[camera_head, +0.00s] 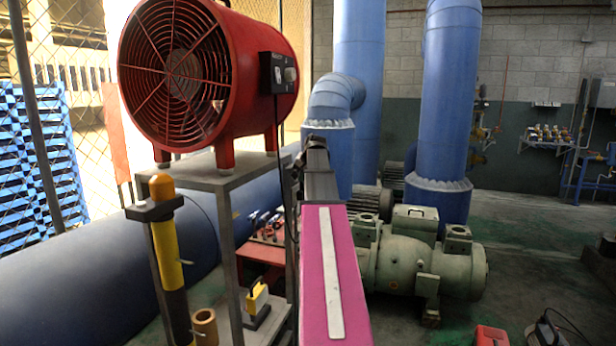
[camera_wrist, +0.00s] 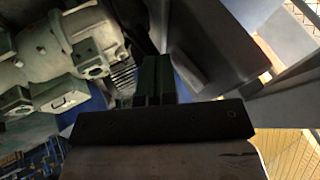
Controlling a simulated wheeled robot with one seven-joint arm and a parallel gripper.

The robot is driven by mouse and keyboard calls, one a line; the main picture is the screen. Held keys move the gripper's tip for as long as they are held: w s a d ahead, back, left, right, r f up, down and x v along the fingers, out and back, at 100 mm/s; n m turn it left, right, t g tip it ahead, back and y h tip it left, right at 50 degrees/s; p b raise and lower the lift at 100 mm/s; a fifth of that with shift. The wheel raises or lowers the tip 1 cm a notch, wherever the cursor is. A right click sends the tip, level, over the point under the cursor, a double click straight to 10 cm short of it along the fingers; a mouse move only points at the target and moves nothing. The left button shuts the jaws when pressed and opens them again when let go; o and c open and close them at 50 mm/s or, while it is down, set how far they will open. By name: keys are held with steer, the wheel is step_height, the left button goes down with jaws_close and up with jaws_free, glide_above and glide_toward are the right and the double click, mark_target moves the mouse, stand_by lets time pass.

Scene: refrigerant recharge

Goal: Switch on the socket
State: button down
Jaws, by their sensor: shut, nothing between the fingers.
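I cannot make out for certain which thing is the socket. A small dark control box (camera_head: 278,72) with a light switch or knob is on the right side of the red fan (camera_head: 190,75), and a cable hangs from it. My gripper (camera_head: 315,142) is at the far end of my pink arm, right of the metal stand and lower than the control box. In the wrist view its dark fingers (camera_wrist: 155,80) are together, with nothing seen between them. The fingers stand in front of a dark gap beside a grey panel (camera_wrist: 205,40); contact cannot be told.
The metal stand (camera_head: 225,170) carries the fan, close left of my arm. A yellow and black cylinder (camera_head: 168,240) stands at its left. A green pump (camera_head: 420,262) and blue pipes (camera_head: 445,100) are to the right. A red case (camera_head: 490,336) lies on the floor.

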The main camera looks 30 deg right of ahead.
steer(key=shift+a, duration=0.15)
steer(key=shift+w+a+f+t, duration=0.15)
steer(key=shift+w+t, duration=0.1)
steer(key=shift+t, duration=0.05)
stand_by(0.3)
steer(key=shift+r, duration=0.85)
